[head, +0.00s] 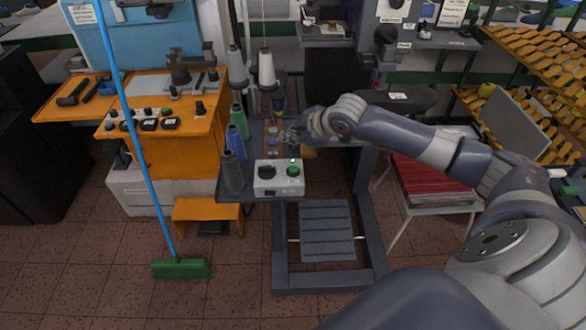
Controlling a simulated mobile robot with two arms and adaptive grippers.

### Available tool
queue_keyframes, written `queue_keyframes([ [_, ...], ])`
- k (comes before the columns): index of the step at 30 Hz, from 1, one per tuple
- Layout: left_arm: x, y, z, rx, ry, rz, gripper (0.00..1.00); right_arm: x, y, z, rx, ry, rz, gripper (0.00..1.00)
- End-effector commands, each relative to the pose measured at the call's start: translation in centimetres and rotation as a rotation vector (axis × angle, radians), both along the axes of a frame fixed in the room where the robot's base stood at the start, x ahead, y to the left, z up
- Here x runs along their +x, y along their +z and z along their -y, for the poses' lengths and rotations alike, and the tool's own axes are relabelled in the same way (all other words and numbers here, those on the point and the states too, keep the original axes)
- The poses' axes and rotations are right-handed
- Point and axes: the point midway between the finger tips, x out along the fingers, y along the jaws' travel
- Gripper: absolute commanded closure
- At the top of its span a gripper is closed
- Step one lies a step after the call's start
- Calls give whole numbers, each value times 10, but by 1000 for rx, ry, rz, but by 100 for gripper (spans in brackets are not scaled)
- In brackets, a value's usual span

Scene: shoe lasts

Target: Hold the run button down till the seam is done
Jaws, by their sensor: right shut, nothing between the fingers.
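A light grey control box (279,189) stands at the front of the small dark sewing table (335,160). On its top are a black knob or button (266,172) and a green button (293,170), with a small bright green light just behind the green one. My right arm reaches in from the right, and my right gripper (287,136) is over the table behind the box. It is shut and empty, apart from the green button. The fingers are small and partly blurred against the table. No seam or workpiece can be made out. My left gripper is out of view.
Thread cones, including a blue one (236,143) and a grey one (232,171), stand left of the box. An orange machine bench (175,155) and a leaning blue-handled broom (181,268) are at left. A chair with red material (430,182) is at right. The floor in front is clear.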

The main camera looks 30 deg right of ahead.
Motion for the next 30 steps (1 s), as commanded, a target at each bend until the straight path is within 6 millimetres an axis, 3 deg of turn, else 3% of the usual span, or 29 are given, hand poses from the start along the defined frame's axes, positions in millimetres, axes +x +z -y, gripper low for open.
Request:
queue_keyframes([
  [8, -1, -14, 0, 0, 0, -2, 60, 0, -13, 0, 0, 0, 0, 100],
  [24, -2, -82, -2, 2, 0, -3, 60, 0, -69, 0, 0, 0, 0, 100],
  [30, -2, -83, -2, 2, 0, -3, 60, 0, -85, 0, 1, 0, -1, 100],
])
